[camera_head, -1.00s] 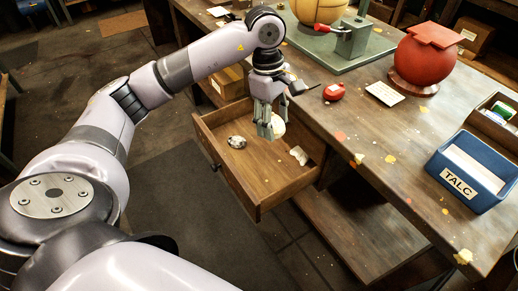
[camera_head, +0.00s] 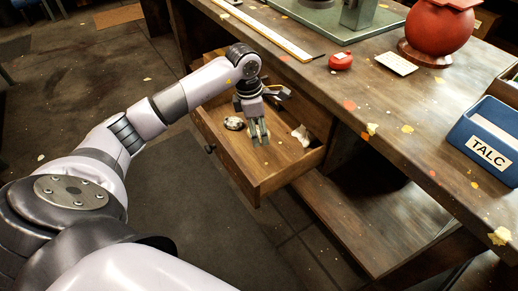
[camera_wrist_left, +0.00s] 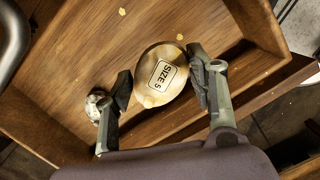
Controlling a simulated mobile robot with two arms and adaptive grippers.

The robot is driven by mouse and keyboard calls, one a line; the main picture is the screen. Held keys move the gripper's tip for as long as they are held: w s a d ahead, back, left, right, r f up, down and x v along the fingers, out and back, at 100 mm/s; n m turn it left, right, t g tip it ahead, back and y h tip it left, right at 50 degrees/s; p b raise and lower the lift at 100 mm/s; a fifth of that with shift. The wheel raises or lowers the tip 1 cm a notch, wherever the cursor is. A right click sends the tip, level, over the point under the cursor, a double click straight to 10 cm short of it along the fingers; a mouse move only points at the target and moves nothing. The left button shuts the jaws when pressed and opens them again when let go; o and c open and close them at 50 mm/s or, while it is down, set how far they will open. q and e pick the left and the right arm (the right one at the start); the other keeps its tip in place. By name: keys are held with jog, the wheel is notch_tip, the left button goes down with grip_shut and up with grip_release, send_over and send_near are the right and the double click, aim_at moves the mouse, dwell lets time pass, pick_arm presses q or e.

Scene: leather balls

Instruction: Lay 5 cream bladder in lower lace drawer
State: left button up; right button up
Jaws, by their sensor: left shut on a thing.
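The cream bladder (camera_wrist_left: 165,72), a rounded disc with a "SIZE 5" label, is between the two fingers of my left gripper (camera_wrist_left: 160,86) in the left wrist view, gripped at its sides. In the head view my left gripper (camera_head: 261,139) points down inside the open wooden drawer (camera_head: 262,188); the bladder is hidden there behind the fingers. Whether it touches the drawer floor I cannot tell. A speckled black-and-white item (camera_head: 234,123) lies left of the gripper in the drawer, and a crumpled whitish piece (camera_head: 301,135) lies to the right. My right gripper is out of view.
The workbench top (camera_head: 400,120) above the drawer holds a red round tin (camera_head: 341,61), a white card (camera_head: 397,63), a red ball-shaped object (camera_head: 437,30) and a blue TALC box (camera_head: 487,140). A lower shelf (camera_head: 370,225) is bare. The drawer's front middle is clear.

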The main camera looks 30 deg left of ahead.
aim_at(260, 156)
pick_arm(q)
notch_tip(260, 156, down, 9)
jog(key=shift+r+b, duration=0.2)
jog(key=shift+b, duration=0.2)
jog(key=shift+c, duration=0.2)
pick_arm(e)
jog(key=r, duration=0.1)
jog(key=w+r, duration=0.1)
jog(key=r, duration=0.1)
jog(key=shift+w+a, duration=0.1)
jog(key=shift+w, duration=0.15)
pick_arm(q)
jog(key=shift+f, duration=0.1)
jog(key=o, duration=1.2)
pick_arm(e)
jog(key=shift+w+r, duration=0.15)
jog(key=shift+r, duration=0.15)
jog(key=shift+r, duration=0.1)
